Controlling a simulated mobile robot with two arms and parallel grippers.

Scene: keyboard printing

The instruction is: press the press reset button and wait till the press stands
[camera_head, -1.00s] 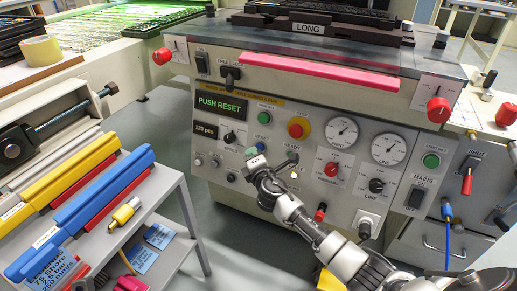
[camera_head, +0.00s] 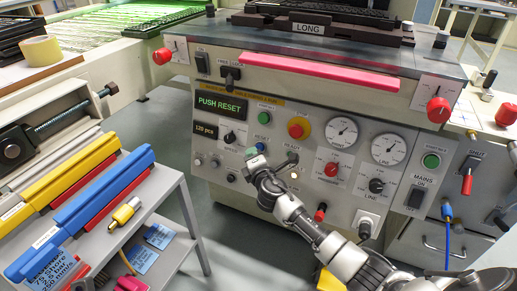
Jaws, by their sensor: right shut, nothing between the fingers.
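The press (camera_head: 340,118) stands in front of me with its control panel facing me. Its small display (camera_head: 221,105) reads "PUSH RESET" in green letters. The blue reset button (camera_head: 263,146), labelled RESET, sits below and right of the display. My right gripper (camera_head: 253,154) is shut and empty, its tip just below and left of the blue button. I cannot tell whether it touches the button or the panel. My left gripper is not in view.
A red emergency knob (camera_head: 298,128) on a yellow ring sits right of the reset button. A green button (camera_head: 264,119) is above it. A grey cart (camera_head: 180,205) with blue and yellow squeegees stands at the left. Bare floor lies between cart and press.

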